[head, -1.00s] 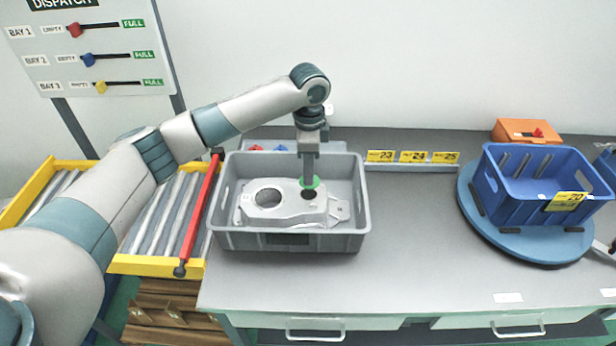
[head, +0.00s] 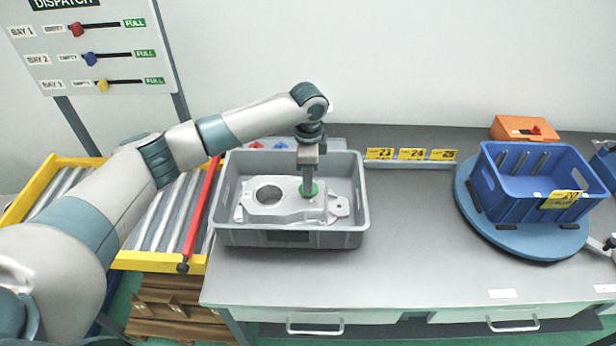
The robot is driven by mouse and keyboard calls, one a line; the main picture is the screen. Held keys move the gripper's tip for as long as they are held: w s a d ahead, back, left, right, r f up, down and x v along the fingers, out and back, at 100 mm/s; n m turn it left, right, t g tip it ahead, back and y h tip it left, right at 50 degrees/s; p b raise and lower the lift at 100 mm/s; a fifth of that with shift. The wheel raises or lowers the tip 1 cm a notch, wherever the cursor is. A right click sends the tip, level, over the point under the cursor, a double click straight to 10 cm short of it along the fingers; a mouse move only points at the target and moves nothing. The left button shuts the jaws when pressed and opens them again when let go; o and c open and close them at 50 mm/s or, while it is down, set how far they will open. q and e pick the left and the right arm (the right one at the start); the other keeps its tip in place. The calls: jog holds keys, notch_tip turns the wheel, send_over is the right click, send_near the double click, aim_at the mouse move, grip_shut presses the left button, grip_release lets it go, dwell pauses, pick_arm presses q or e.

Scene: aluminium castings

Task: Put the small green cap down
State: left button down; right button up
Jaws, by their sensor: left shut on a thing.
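The small green cap (head: 309,190) is a flat green disc at the tips of my left gripper (head: 308,184). My left gripper points straight down into the grey crate (head: 290,240) and is shut on the cap. The cap is right at the top of the aluminium casting (head: 285,210) lying in the crate, over the place where a dark round hole showed. I cannot tell whether it touches the casting. The casting's large round opening (head: 269,194) is uncovered, left of the cap. My right gripper is not in view.
A yellow-framed roller conveyor (head: 160,262) with a red bar (head: 203,210) lies left of the crate. Number tags (head: 412,154) stand behind. A blue crate (head: 530,205) sits on a blue turntable (head: 520,240) at right. The middle of the bench (head: 410,225) is clear.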

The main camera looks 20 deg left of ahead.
pick_arm(q)
jog(key=shift+f, duration=0.3)
jog(key=c, duration=1.6)
grip_release()
notch_tip(320, 180, up, 13)
jog(key=b, duration=0.4)
jog(key=shift+f+b, duration=0.15)
jog(key=shift+b, duration=0.15)
